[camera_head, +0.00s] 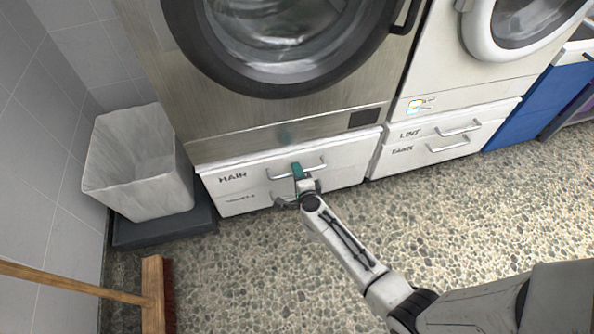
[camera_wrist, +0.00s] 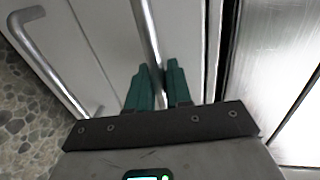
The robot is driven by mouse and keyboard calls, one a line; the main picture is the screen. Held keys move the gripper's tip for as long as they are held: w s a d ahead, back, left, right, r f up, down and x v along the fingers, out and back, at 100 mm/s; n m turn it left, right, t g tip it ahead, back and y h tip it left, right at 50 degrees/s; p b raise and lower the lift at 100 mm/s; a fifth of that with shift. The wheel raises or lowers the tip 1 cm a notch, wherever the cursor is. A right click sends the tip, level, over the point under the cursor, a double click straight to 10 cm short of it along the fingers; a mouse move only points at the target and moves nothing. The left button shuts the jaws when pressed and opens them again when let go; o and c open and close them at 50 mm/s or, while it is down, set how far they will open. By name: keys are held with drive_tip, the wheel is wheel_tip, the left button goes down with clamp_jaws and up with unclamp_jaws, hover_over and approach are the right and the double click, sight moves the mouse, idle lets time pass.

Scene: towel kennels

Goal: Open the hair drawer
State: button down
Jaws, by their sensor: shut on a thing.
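The hair drawer (camera_head: 256,175) is the upper white drawer under the steel front-loading machine at the left, labelled HAIR. Its front looks closed in the head view. Its bar handle (camera_head: 314,168) is silver and also shows in the wrist view (camera_wrist: 147,30), running between the fingers. My gripper (camera_head: 298,171) has green fingers and is shut on this handle near its middle. In the wrist view the gripper (camera_wrist: 160,84) has one finger on each side of the bar. Part of the handle is hidden behind the fingers.
A lower drawer with its own handle (camera_wrist: 45,62) lies just below; its label is too small to read. Drawers marked LINT and TANK (camera_head: 436,143) stand to the right. A white bin (camera_head: 140,165) and a broom (camera_head: 153,295) are at left. The pebbled floor in front is clear.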

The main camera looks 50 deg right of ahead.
drive_tip(key=f+p+v, duration=0.2)
drive_tip(key=f+v, duration=0.1)
drive_tip(key=v, duration=1.4)
drive_tip(key=s+f+p+v, duration=0.1)
drive_tip(key=f+v, duration=0.3)
drive_tip(key=v, duration=1.4)
drive_tip(key=shift+a+p, duration=0.4)
drive_tip(key=c, duration=1.2)
unclamp_jaws()
drive_tip(key=p+v, duration=0.1)
drive_tip(key=v, duration=1)
drive_tip(key=shift+d, duration=0.1)
